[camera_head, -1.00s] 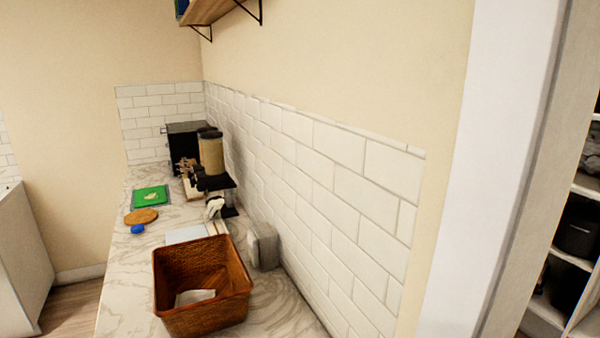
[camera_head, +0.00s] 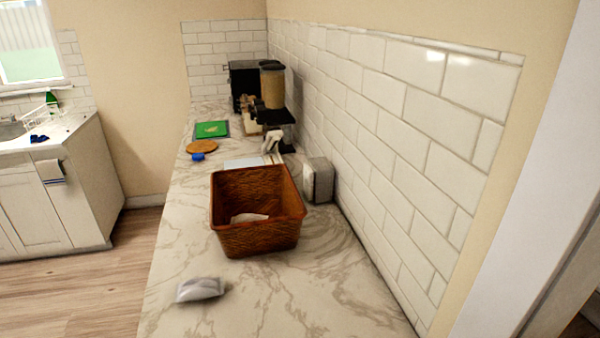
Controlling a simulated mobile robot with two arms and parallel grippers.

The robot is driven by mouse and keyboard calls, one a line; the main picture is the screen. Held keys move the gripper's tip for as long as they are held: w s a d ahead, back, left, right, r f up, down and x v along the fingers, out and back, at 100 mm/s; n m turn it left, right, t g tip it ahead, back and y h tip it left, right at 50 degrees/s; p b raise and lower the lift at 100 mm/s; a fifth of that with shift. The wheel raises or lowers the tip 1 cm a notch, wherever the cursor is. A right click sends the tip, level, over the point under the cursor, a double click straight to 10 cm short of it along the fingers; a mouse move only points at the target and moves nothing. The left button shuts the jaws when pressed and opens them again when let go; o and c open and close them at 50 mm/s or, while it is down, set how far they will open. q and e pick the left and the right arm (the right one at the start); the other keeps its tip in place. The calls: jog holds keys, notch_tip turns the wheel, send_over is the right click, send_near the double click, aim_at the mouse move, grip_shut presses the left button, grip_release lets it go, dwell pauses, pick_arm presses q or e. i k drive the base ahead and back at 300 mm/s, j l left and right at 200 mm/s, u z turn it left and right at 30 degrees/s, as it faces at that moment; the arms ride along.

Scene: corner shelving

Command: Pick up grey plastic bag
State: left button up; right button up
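A small grey-white plastic bag (camera_head: 201,289) lies on the marble counter (camera_head: 265,290) near its left edge, in front of the basket. Another pale, bag-like item (camera_head: 249,218) lies inside the brown wicker basket (camera_head: 258,241); I cannot tell exactly what it is. Neither of my grippers is in the head view.
Behind the basket stand a grey box (camera_head: 318,180), a coffee grinder (camera_head: 272,95), a green board (camera_head: 211,130), a round wooden board (camera_head: 201,147) and a blue item (camera_head: 197,157). The tiled wall bounds the right. Wooden floor (camera_head: 100,285) is free at left.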

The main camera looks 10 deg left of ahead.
aim_at(192, 289)
jog(key=l+u, duration=0.2)
jog(key=u, duration=1.05)
